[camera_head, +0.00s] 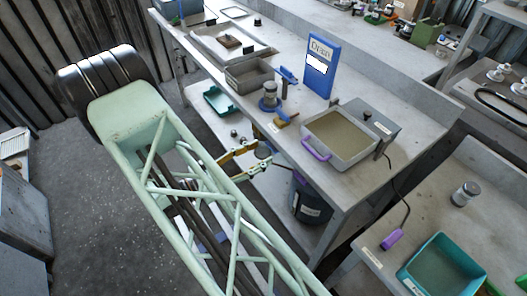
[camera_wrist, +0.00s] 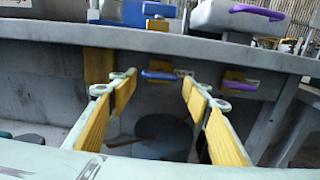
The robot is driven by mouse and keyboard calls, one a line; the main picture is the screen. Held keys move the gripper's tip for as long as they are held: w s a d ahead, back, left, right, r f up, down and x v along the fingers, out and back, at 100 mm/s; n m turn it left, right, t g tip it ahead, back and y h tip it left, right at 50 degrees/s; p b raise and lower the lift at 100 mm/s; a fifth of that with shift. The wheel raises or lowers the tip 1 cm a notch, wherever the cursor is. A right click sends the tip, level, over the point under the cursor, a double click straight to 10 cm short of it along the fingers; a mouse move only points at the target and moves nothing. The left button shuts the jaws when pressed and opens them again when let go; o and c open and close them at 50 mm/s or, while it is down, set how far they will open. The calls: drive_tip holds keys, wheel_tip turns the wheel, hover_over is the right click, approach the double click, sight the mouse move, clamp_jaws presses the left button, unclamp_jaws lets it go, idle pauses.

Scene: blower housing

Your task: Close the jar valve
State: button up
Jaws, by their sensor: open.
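My gripper (camera_head: 262,153) reaches toward the front of the workbench, below its top edge. In the wrist view, its yellow-padded fingers (camera_wrist: 158,77) are spread apart and hold nothing. A blue handle (camera_wrist: 158,75) shows between and beyond the fingertips, under the bench edge; contact cannot be told. A purple handle (camera_wrist: 240,85) with a yellow plate hangs to its right. On the bench stands a grey jar with a blue base (camera_head: 269,98), with a yellow-orange piece (camera_head: 287,120) beside it. Which handle is the jar valve's is not clear.
The bench edge (camera_wrist: 210,48) runs just above my fingers. A grey basin (camera_head: 340,140) with a purple handle and a blue sign (camera_head: 320,68) stand on the bench. A dark bucket (camera_head: 311,207) is below. A teal tray (camera_head: 440,266) lies at lower right.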

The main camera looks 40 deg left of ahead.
drive_tip(key=v, duration=0.8)
drive_tip(key=shift+s, duration=0.3)
drive_tip(key=shift+a, duration=0.1)
idle(0.4)
